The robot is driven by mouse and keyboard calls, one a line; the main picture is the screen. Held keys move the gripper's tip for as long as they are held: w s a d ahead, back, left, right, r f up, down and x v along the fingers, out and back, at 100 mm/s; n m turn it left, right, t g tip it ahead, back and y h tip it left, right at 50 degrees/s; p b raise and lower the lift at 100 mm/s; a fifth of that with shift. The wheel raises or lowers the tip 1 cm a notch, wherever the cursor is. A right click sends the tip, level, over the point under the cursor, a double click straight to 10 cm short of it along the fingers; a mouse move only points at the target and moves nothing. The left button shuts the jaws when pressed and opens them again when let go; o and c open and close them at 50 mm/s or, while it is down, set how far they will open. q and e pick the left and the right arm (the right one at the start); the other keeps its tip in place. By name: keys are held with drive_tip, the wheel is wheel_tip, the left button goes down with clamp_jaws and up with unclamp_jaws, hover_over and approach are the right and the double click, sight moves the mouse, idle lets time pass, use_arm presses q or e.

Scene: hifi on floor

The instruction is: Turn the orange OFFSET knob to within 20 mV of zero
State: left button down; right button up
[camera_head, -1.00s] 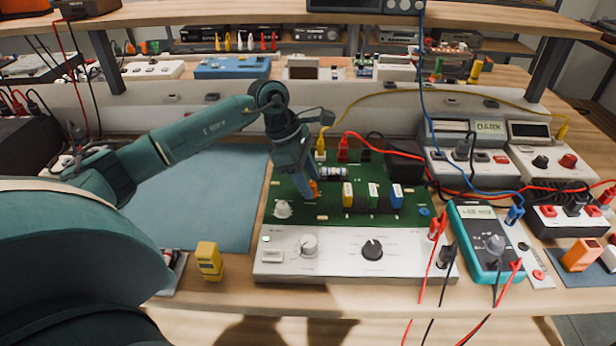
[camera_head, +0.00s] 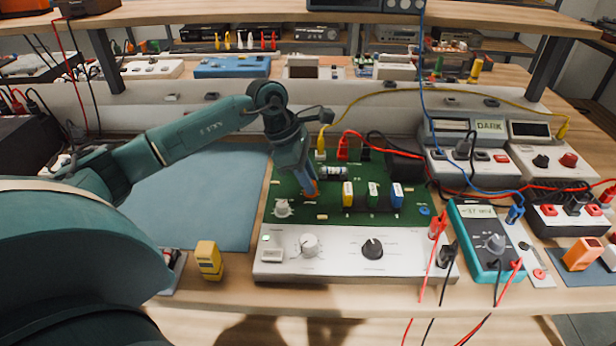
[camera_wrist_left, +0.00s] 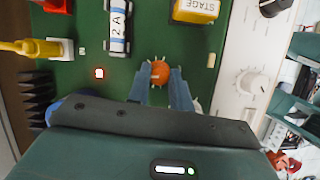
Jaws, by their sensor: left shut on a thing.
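The orange OFFSET knob (camera_wrist_left: 160,72) stands on the green circuit board (camera_head: 330,212). In the left wrist view my left gripper (camera_wrist_left: 159,76) has a finger on each side of the knob and is shut on it. In the head view my left gripper (camera_head: 312,192) reaches down to the board from above and mostly covers the knob; a bit of orange shows at the fingertips. The teal multimeter (camera_head: 487,240) lies to the right; its display (camera_head: 477,211) shows what looks like 57 mV, too small to read surely. My right gripper is not in view.
A yellow module (camera_head: 348,195), a green one (camera_head: 373,195) and a blue one (camera_head: 396,196) stand right of the knob. A 2A cylinder (camera_wrist_left: 117,28) lies close by. Red, yellow and black leads cross behind the board. The blue mat (camera_head: 195,200) at left is bare.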

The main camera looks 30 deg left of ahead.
use_arm(q)
drive_tip(key=shift+s+n+t+y+b, duration=0.1)
drive_tip(key=shift+n+t+y+b, duration=0.2)
drive_tip(key=shift+n, duration=0.8)
drive_tip(key=shift+n+t+y+b, duration=0.2)
drive_tip(key=shift+n+t, duration=0.2)
drive_tip(key=shift+n, duration=0.7)
drive_tip(key=c, duration=1.3)
unclamp_jaws()
drive_tip(key=shift+o, duration=0.2)
drive_tip(key=shift+r, duration=0.1)
drive_tip(key=v, duration=1.3)
drive_tip(key=shift+s+d, duration=0.1)
drive_tip(key=shift+s, duration=0.05)
